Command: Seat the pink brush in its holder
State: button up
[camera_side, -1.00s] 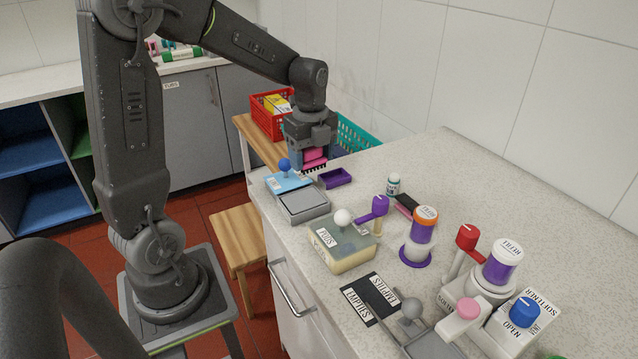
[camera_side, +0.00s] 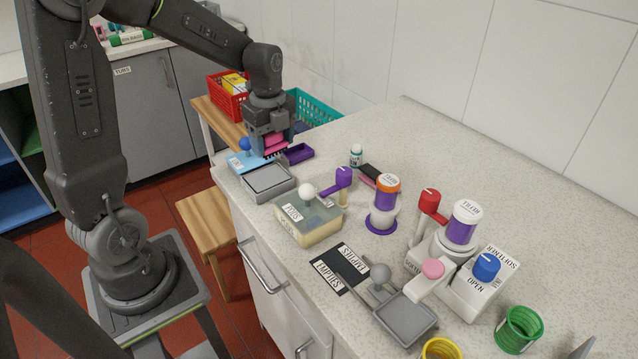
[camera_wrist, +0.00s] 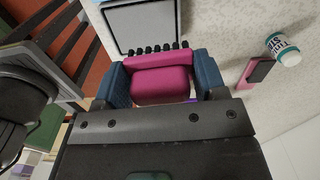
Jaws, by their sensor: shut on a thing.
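The pink brush (camera_wrist: 158,82) is clamped between the blue fingers of my gripper (camera_wrist: 165,88), its dark bristles toward the top of the wrist view. In the side view my gripper (camera_side: 271,138) holds the pink brush (camera_side: 275,143) low over the far end of the counter, bristles down. A small purple open tray (camera_side: 298,153), which looks like the holder, lies just right of the brush. In the wrist view only a sliver of purple (camera_wrist: 190,100) shows beside the brush. Whether the brush touches anything below is hard to tell.
A light-blue block with a blue knob (camera_side: 245,144) and a grey tray (camera_side: 269,182) stand close by. A white bottle (camera_side: 356,155) and a black-and-pink block (camera_side: 371,173) lie right. Red (camera_side: 228,103) and teal (camera_side: 313,107) baskets are behind. The counter's back right is clear.

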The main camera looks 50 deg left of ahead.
aim_at(276, 174)
notch_tip(276, 174, down, 6)
jog(key=shift+r, duration=0.1)
dwell(0.5)
